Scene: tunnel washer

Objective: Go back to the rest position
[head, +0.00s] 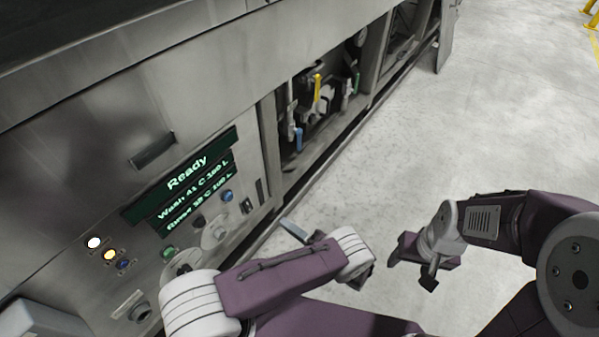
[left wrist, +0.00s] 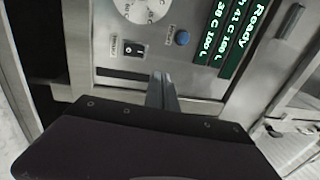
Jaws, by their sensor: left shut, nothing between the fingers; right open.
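My left arm reaches in along the washer's front in the head view. The narrow grey fingers of my left gripper (head: 293,230) stand near the lower right of the control panel. In the left wrist view the left gripper (left wrist: 162,90) is shut and empty, its fingers pointing at the panel below a blue button (left wrist: 182,38) and a black rocker switch (left wrist: 134,48). My right gripper (head: 412,266) is open and empty over the bare floor, on the right.
The steel washer (head: 80,165) fills the left side. Its display (head: 187,181) reads "Ready" with wash and rinse lines. An open bay with pipes and a yellow-handled valve (head: 317,88) lies further along. The grey floor (head: 480,110) to the right is clear.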

